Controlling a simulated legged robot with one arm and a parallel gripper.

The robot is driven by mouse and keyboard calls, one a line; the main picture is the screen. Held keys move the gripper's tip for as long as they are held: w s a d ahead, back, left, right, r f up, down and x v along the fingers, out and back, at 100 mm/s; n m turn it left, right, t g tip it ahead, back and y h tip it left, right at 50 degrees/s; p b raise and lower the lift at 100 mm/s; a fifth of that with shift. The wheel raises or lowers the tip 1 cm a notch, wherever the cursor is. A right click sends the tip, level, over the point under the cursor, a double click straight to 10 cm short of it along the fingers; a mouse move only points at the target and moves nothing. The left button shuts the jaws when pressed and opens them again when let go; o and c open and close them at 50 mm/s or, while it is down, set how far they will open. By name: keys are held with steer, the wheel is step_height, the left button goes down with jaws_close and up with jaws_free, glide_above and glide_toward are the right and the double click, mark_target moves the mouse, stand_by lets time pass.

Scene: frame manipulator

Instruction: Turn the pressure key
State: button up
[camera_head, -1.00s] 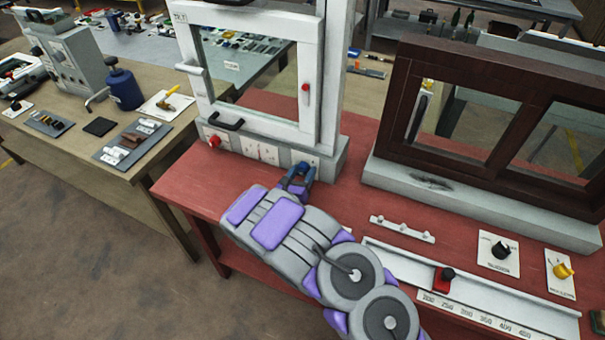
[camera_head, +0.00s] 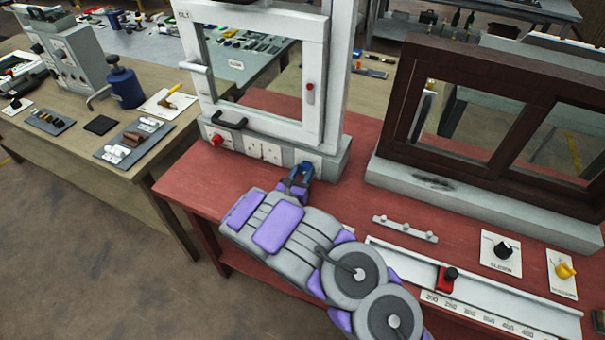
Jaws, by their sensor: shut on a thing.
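My gripper (camera_head: 303,170) reaches the right end of the front panel on the white frame's base. Its blue fingers are shut on a small part at a light plate there, which I take to be the pressure key. The fingers hide that part, so its turn angle cannot be seen. The white frame (camera_head: 318,60) stands upright on its grey base (camera_head: 334,160) on the red table (camera_head: 190,180). My grey and purple arm comes in from the lower right.
A red knob (camera_head: 216,140) and a black handle (camera_head: 229,120) are at the panel's left. A brown window frame (camera_head: 400,100) stands at the right. A white rail (camera_head: 520,312) with a red slider (camera_head: 446,279), a black knob (camera_head: 502,249) and a yellow knob (camera_head: 565,270) lie near my arm.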

steer(key=m+b, duration=0.1)
steer(key=m, duration=0.2)
steer(key=shift+f+m, duration=0.1)
steer(key=shift+m, duration=0.3)
steer(key=shift+a+m+b, duration=0.1)
steer(key=shift+m+b, duration=0.8)
steer(key=shift+m, duration=1.1)
steer(key=o, duration=1)
steer(key=shift+o, duration=0.2)
steer(key=shift+s, duration=0.1)
steer(key=p+v, duration=0.2)
steer(key=v, duration=0.6)
steer(key=p+v, duration=0.3)
steer(key=v, duration=0.6)
steer(key=shift+f, duration=0.25)
